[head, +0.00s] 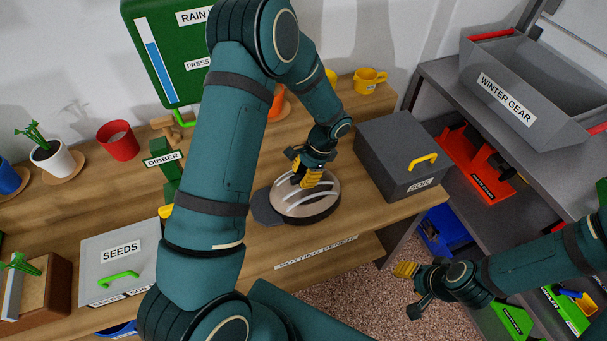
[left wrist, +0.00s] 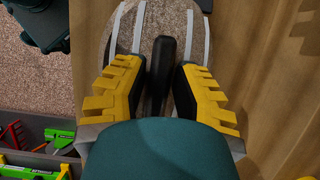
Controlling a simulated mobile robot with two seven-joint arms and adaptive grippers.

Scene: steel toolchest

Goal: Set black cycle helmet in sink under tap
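A round helmet-like object (head: 322,209) with a pale beige shell, white stripes, a dark rim and a dark peak lies on the wooden bench. It looks pale, not black. My left gripper (head: 308,177) is directly above its top. In the left wrist view the open yellow fingers (left wrist: 160,92) straddle a black upright ridge or handle (left wrist: 162,62) over the striped oval shell, with gaps on both sides. My right gripper (head: 412,288) is open and empty, off the bench's front right. I see no sink or tap for certain.
A grey lidded box (head: 385,150) stands close right of the helmet. A SEEDS box (head: 105,258), green dibber stand (head: 165,158), red pot (head: 119,140) and green RAIN panel (head: 150,20) lie left. Grey shelves with a WINTER GEAR bin (head: 480,75) stand right.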

